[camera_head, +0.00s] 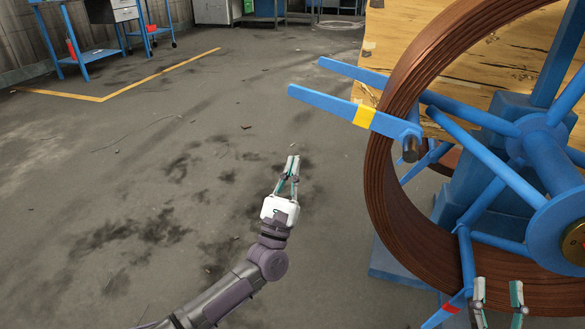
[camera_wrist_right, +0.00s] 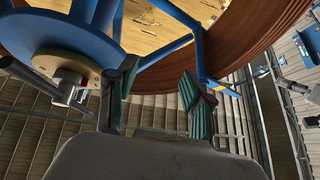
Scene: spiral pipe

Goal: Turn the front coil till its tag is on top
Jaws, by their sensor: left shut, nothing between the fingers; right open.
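The front coil (camera_head: 392,185) is a large brown ring on a blue spoked reel at the right of the head view; it also shows in the right wrist view (camera_wrist_right: 262,30). A yellow band (camera_head: 365,116) marks a blue arm sticking out left at the coil's upper left. A red band (camera_head: 453,307) marks another blue arm at the bottom. My right gripper (camera_head: 497,288) is open at the reel's lower part, right of the red-banded arm; in the right wrist view a blue spoke (camera_wrist_right: 199,45) lies beyond its right finger. My left gripper (camera_head: 293,162) is shut and empty over the floor, apart from the reel.
A blue hub (camera_head: 560,235) with a brass-coloured disc sits at the coil's middle. A wooden panel (camera_head: 484,72) stands behind. Bare grey floor (camera_head: 150,200) lies open to the left. Blue carts (camera_head: 85,55) and cabinets stand far back, beyond a yellow floor line.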

